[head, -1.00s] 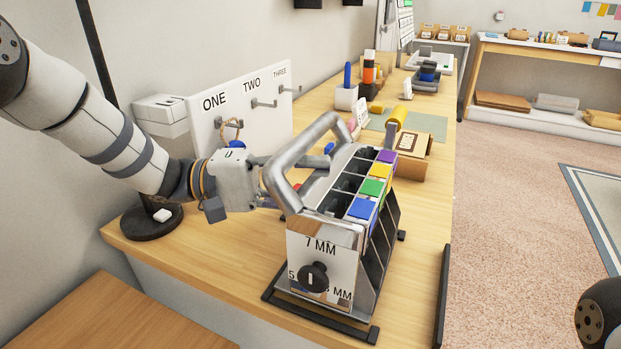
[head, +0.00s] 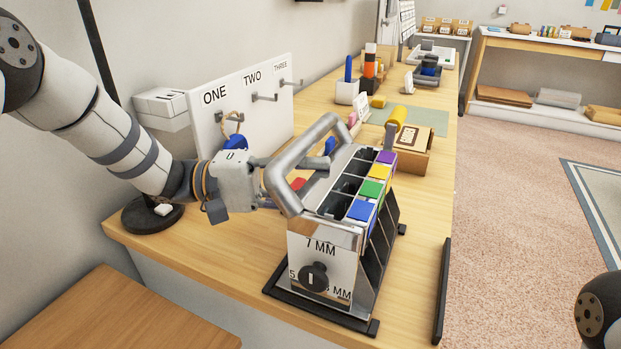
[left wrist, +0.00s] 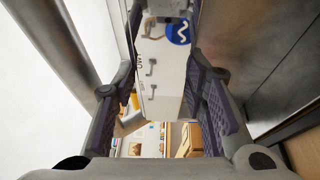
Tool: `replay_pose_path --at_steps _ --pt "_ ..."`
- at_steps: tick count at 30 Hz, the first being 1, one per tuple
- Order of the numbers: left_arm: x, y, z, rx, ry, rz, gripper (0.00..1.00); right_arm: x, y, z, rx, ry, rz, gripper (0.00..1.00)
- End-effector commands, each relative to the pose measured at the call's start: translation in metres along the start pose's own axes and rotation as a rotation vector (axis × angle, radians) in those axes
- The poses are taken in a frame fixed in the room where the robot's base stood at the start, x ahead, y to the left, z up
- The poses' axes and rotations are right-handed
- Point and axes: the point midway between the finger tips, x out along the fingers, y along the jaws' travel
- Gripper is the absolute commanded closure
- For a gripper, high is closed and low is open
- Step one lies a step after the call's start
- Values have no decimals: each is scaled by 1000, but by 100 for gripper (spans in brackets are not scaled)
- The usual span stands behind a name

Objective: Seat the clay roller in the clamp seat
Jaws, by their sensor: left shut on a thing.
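The clay roller (head: 299,247) is a shiny metal machine with a round black knob, "7 MM" on its end, open compartments and blue, green, yellow and purple tabs on top. It is upright over the clamp seat (head: 347,324), a low black frame on the bench. Whether its underside touches the frame cannot be told. My left gripper (head: 266,189) is shut on the roller's thick grey handle (head: 320,132), at its near left side; the handle partly hides the fingertips. The fingers also show in the left wrist view (left wrist: 163,75). My right gripper is out of view.
A white board (head: 266,125) with hooks ONE, TWO and THREE stands behind; a blue tag (head: 235,143) hangs at ONE. A black strip (head: 442,290) edges the bench at right.

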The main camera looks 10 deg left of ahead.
Motion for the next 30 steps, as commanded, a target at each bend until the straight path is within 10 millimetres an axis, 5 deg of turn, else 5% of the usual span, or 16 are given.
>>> replay_pose_path --at_steps 23,24,26,30 --pt "1 5 -1 10 -1 14 100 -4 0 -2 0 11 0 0" --pt "1 5 0 10 -1 14 52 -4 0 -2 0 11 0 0" --pt "1 5 0 10 -1 13 38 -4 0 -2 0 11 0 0" --pt "1 4 -1 9 -1 12 38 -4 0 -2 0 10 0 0"
